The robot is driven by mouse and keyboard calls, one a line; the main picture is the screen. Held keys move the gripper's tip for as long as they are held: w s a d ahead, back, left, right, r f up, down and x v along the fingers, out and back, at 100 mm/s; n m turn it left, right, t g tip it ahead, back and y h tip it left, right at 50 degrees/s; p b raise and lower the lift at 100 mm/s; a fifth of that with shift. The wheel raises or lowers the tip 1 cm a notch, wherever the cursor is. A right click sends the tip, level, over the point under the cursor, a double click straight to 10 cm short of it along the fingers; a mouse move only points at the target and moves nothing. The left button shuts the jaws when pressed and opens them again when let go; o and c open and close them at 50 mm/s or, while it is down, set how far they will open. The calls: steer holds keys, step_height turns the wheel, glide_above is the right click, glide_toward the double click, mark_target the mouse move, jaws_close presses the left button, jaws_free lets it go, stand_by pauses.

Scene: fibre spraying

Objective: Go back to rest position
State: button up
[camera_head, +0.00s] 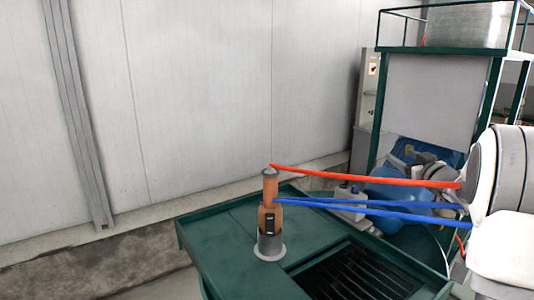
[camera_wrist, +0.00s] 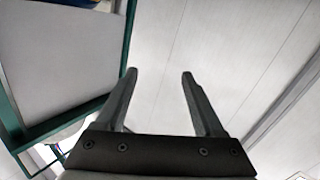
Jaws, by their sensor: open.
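My gripper (camera_wrist: 158,74) shows in the wrist view with its two dark fingers spread apart. Nothing is between them, and the pale panelled wall fills the background there. In the head view my white and grey arm is at the right edge, and my gripper is out of that view. An orange-brown tool with a grey tip (camera_head: 269,188) stands upright in a grey round holder (camera_head: 271,246) on a green table (camera_head: 225,245). My gripper is not on it.
A red hose (camera_head: 370,179) and blue hoses (camera_head: 375,208) stretch from the tool towards my arm; their far ends are hidden. Behind are a blue container (camera_head: 395,190) and a green-framed rack (camera_head: 490,95). A dark grate (camera_head: 350,276) is in the table. The wall (camera_head: 200,90) stands behind the table.

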steer(key=s+a+r+m+g+h, duration=0.2)
steer(key=s+a+h, duration=0.15)
steer(key=s, duration=0.35)
steer(key=s+a+r+m+g+h, duration=0.2)
steer(key=s+a, duration=0.3)
steer(key=s, duration=0.2)
steer(key=s+a+f+g+y, duration=0.1)
steer(key=s+a+f, duration=0.3)
steer(key=s, duration=0.5)
steer(key=s+a+f+g+y, duration=0.2)
steer(key=s+a+f+g, duration=0.2)
steer(key=s, duration=0.5)
steer(key=s+a+f+n+g+y, duration=0.1)
steer(key=s+a+f+g, duration=0.2)
steer(key=s+a, duration=0.4)
steer(key=shift+s+a+f, duration=0.15)
steer(key=shift+s+f, duration=0.55)
steer(key=shift+s, duration=0.4)
